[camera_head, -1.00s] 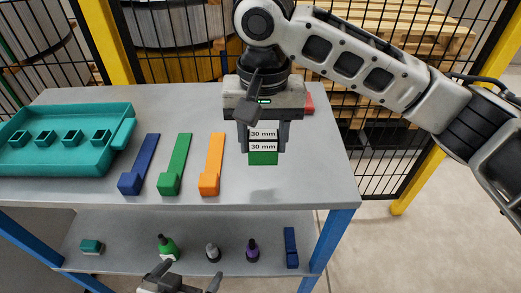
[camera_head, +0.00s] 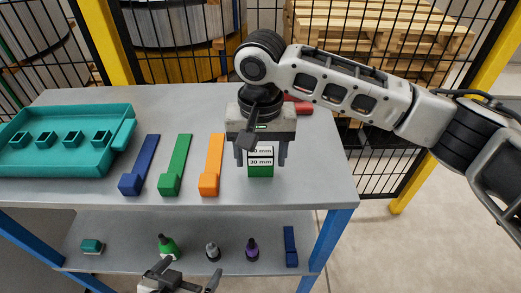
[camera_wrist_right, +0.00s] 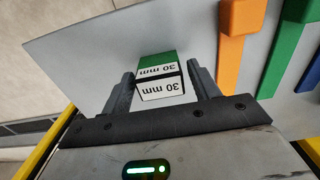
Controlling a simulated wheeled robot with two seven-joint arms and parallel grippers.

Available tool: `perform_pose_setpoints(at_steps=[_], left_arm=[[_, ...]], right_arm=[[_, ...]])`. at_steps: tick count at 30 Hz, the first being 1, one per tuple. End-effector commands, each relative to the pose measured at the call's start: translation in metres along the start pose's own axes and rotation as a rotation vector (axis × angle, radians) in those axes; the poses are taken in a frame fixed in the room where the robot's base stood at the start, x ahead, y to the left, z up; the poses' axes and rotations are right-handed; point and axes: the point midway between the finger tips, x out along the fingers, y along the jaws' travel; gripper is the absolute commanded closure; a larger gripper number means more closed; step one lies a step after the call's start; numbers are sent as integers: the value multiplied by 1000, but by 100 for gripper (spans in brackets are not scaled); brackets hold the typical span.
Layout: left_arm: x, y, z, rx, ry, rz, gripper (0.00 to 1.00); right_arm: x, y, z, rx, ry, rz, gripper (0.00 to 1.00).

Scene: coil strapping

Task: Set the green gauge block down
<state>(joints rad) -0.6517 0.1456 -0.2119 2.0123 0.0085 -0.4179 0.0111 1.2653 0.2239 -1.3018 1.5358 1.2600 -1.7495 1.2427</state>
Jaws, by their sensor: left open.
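The green gauge block (camera_head: 261,171), with white "30 mm" labels, is between the fingers of my right gripper (camera_head: 262,160) over the bare right part of the table top (camera_head: 315,180). My left gripper (camera_head: 180,280) is open and empty at the bottom edge, in front of the lower shelf.
An orange bar (camera_head: 211,165), a green bar (camera_head: 175,165) and a blue bar (camera_head: 139,165) lie left of the block. A teal tray (camera_head: 60,160) stands at far left. A red object (camera_head: 302,106) lies behind the gripper. Small bottles stand on the lower shelf (camera_head: 130,230).

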Motion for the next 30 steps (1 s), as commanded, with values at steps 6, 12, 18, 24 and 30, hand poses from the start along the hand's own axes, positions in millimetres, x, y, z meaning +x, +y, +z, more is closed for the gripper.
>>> perform_pose_setpoints(at_steps=[6, 12, 18, 24, 30], left_arm=[[-1, 0, 2, -1, -3, 0, 0], [-1, 1, 5, -3, -8, 0, 0], [-1, 1, 6, -4, -8, 1, 0], [0, 1, 5, -5, -5, 2, 0], [-1, 1, 4, -5, -3, 2, 0]], right_arm=[[0, 0, 0, 0, 0, 0, 33], [-8, 0, 0, -1, 0, -1, 33], [-45, -1, 0, -1, 3, -3, 33], [-88, -1, 0, 0, 3, -2, 33], [-116, -1, 0, 1, 1, -1, 33]])
